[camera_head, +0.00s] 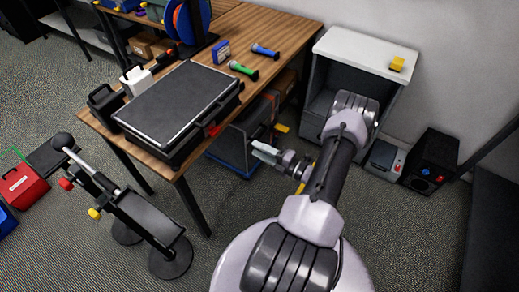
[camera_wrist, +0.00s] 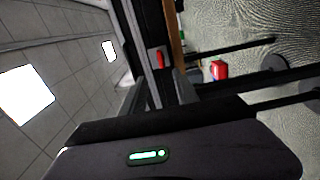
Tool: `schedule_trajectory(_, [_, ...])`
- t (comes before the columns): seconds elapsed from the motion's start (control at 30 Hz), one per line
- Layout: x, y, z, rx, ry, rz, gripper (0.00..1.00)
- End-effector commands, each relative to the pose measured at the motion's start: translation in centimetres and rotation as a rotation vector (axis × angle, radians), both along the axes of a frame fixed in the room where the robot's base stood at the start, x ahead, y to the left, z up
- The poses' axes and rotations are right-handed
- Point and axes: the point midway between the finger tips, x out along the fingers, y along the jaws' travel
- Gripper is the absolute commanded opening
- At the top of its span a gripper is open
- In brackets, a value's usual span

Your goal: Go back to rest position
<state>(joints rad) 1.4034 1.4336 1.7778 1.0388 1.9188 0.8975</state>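My gripper (camera_head: 265,152) is at the end of my folded arm, pointing left, to the right of the wooden table's (camera_head: 232,109) near edge. It appears apart from the table. Its fingers are too small in the head view to tell whether they are open or shut. No held thing can be made out. In the wrist view, the dark wrist housing with a green light fills the bottom and hides much of what lies ahead. A black case (camera_head: 180,108) lies closed on the table, and its red latch shows in the wrist view (camera_wrist: 160,59).
A white cabinet (camera_head: 360,47) with a yellow block (camera_head: 397,64) on top stands behind my arm. A black speaker-like box (camera_head: 431,161) is to its right. A black stand (camera_head: 150,222) is at the lower left, with a red toolbox (camera_head: 22,186) beyond. Two flashlights lie on the table.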

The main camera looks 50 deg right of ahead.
Motion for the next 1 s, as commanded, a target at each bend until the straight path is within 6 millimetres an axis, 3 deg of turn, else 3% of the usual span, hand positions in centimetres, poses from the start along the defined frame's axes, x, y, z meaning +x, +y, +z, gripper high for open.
schedule_trajectory(0.2, [0.3, 0.1, 0.4, -0.014, 0.001, 0.014, 0.36])
schedule_trajectory(0.27, [1.4, 0.9, 1.9, -0.075, 0.003, 0.077, 0.36])
schedule_trajectory(0.33, [3.9, 3.5, 5.4, -0.233, 0.002, 0.240, 0.36])
schedule_trajectory(0.37, [5.1, 5.4, 7.4, -0.327, -0.003, 0.335, 0.36])
schedule_trajectory(0.43, [7.3, 10.9, 12.2, -0.592, -0.038, 0.594, 0.36])
schedule_trajectory(0.53, [7.7, 19.7, 18.1, -1.016, -0.151, 0.971, 0.36])
schedule_trajectory(0.6, [6.2, 25.2, 21.3, -1.322, -0.274, 1.213, 0.36])
schedule_trajectory(0.7, [2.6, 31.2, 24.6, -1.769, -0.514, 1.512, 0.36])
schedule_trajectory(0.83, [-2.5, 35.6, 27.7, -2.361, -0.922, 1.774, 0.36])
schedule_trajectory(0.87, [-3.5, 36.1, 28.3, 2.338, 0.959, -1.697, 0.36])
schedule_trajectory(1.0, [-6.5, 37.2, 30.3, 1.991, 0.945, -1.220, 0.36])
